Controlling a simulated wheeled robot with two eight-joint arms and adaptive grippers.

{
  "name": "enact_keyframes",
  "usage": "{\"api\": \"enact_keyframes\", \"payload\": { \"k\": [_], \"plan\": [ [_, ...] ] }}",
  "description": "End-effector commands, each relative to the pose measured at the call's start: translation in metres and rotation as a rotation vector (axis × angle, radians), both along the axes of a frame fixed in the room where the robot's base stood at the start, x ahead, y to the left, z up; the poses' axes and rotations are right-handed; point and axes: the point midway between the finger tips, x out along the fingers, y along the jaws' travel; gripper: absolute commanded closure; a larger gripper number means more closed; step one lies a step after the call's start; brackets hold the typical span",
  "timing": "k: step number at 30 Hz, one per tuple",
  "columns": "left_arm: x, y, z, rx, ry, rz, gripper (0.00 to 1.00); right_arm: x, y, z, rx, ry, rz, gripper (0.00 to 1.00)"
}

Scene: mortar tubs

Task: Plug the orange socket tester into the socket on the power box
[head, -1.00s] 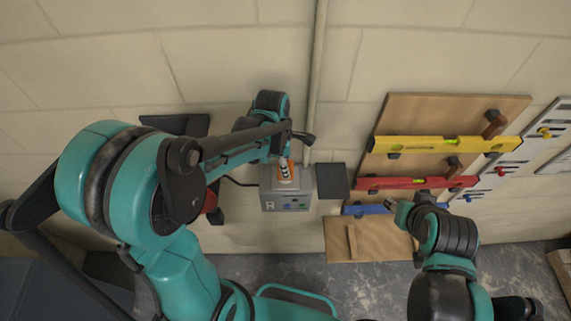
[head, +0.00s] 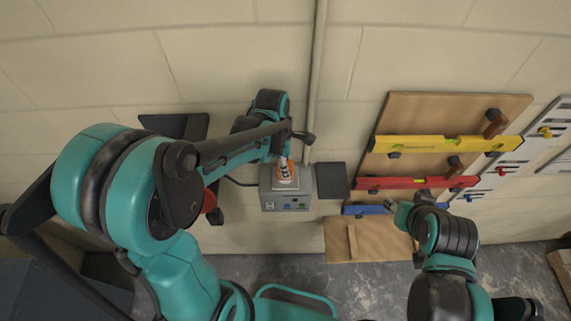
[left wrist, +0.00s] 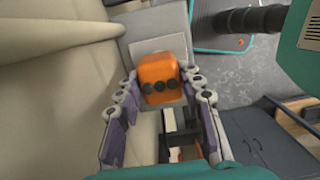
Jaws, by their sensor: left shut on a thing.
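The orange socket tester (left wrist: 158,75) is between the fingers of my left gripper (left wrist: 160,92) in the left wrist view, with a row of three dark dots facing the camera. My left gripper is shut on it. In the head view the tester (head: 285,172), orange and white, is at the top of the grey power box (head: 285,203). The socket is hidden behind the tester, so I cannot tell whether its pins are in it. My right gripper (head: 393,206) is at the lower right, away from the box; its opening is too small to judge.
A dark plate (head: 332,181) is right of the box. A wooden board (head: 428,110) holds a yellow level (head: 440,145) and a red level (head: 415,183). A blue level (head: 365,210) is near my right gripper. A vertical pipe (head: 317,80) runs up the wall above the box.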

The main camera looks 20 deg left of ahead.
Motion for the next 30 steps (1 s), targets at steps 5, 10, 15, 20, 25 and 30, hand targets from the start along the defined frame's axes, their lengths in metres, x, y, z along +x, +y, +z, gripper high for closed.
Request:
{"api": "enact_keyframes", "payload": {
  "k": [5,10,15,20,25,30],
  "plan": [
    [0.0,0.0,0.0,0.0,0.0,0.0,0.88,0.0,0.0,0.0,0.0,0.0,0.0,0.6],
    [0.0,0.0,-0.002,0.0,0.0,0.0,0.88,0.0,0.0,-0.002,0.0,0.0,0.0,0.6],
    [0.0,0.0,-0.006,0.0,0.0,0.0,0.88,0.0,0.0,-0.005,0.0,0.0,0.0,0.6],
    [0.0,0.0,-0.009,0.0,0.0,0.0,0.88,0.0,0.0,-0.008,0.0,0.0,0.0,0.6],
    [0.0,0.0,-0.012,0.0,0.0,0.0,0.88,0.0,0.0,-0.012,0.0,0.0,0.0,0.6],
    [0.0,0.0,-0.011,0.0,0.0,0.0,0.39,0.0,0.0,-0.01,0.0,0.0,0.0,0.6]
  ]
}}
